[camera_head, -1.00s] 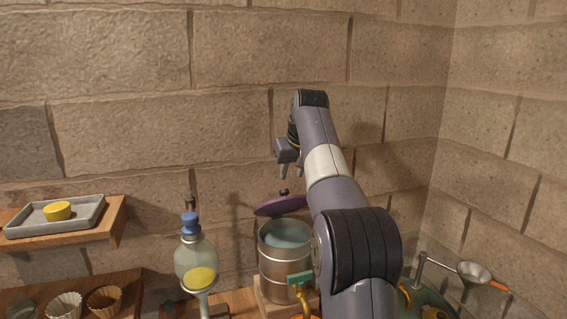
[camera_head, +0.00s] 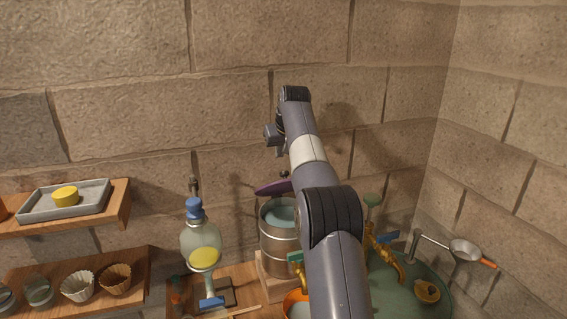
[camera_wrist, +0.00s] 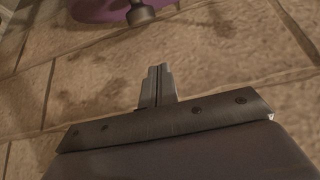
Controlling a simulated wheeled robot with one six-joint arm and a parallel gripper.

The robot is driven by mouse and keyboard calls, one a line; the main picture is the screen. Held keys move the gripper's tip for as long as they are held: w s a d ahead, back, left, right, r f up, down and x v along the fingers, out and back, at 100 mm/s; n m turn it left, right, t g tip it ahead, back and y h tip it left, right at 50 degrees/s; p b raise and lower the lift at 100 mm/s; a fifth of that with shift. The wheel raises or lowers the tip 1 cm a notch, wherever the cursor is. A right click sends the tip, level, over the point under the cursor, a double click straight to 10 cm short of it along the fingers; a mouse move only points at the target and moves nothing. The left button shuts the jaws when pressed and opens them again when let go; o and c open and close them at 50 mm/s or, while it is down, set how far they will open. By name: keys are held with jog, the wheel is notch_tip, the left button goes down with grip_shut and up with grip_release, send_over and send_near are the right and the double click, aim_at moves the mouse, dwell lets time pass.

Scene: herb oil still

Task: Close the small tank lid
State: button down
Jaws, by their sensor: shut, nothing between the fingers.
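The small metal tank (camera_head: 279,246) stands behind my arm in the head view, its right side hidden by the arm. Its purple lid (camera_head: 268,188) is tilted open at the tank's rear, with a dark knob (camera_head: 284,174). The lid (camera_wrist: 98,8) and its knob (camera_wrist: 140,14) also show at the top of the wrist view. My gripper (camera_wrist: 157,70) is shut and empty, with its fingertips short of the knob and the stone wall behind. In the head view my gripper (camera_head: 272,142) is above the lid, with its fingers partly hidden.
A glass flask (camera_head: 201,243) with a blue stopper stands left of the tank. A green round basin (camera_head: 430,290), brass taps (camera_head: 385,262) and a ladle (camera_head: 466,250) are at right. Shelves at left hold a tray (camera_head: 40,207) and cups (camera_head: 78,287).

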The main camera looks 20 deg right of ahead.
aim_at(282, 183)
jog(key=shift+s+f, duration=0.4)
jog(key=shift+s, duration=0.3)
jog(key=shift+s+f, duration=0.75)
jog(key=shift+f, duration=0.2)
jog(key=shift+s+f+b, duration=0.1)
jog(key=shift+f+b, duration=0.05)
jog(key=shift+b, duration=0.25)
